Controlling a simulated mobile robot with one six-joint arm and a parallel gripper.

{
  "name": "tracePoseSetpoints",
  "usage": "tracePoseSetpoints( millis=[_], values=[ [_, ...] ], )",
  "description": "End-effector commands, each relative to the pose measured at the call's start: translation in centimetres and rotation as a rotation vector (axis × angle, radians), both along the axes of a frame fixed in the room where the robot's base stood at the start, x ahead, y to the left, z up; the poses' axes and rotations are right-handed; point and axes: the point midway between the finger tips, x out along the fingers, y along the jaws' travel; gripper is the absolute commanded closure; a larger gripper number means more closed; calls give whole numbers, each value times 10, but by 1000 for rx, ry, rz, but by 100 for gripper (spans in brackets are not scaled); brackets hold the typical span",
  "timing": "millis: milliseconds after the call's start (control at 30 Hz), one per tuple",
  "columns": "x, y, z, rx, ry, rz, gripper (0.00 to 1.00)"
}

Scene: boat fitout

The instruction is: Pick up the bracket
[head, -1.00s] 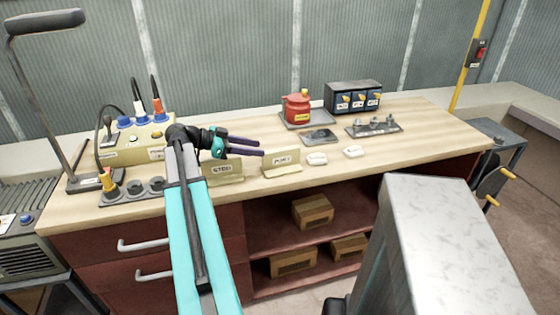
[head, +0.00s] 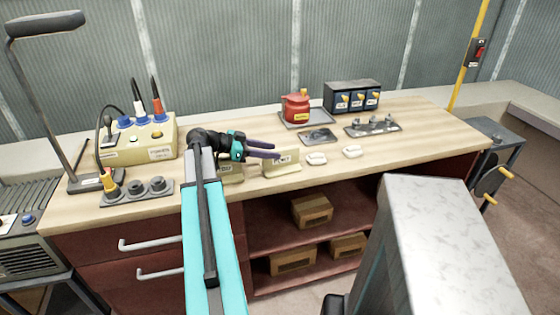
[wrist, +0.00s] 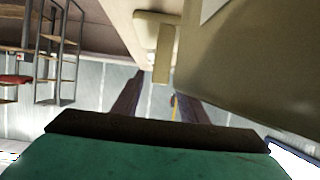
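No part is clearly marked as the bracket. In the wrist view a cream part (wrist: 153,30) shows beyond the fingertips, and a large beige surface fills the right side, close to the fingers.
The wooden bench (head: 225,117) holds a beige control box (head: 138,142), a red can (head: 297,106) on a tray, a dark switch box (head: 352,96), a flat dark plate (head: 318,136) and a plate with fittings (head: 373,126). The bench's back left middle is clear.

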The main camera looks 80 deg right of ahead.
Motion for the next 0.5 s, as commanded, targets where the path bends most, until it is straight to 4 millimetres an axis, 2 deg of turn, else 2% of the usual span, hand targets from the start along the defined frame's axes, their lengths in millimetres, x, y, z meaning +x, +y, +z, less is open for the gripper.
tracePoseSetpoints(
  millis=[233,500],
  values=[
    [-25,-11,-10,1,0,-2,61],
    [-34,-16,-16,0,0,1,61]
  ],
)
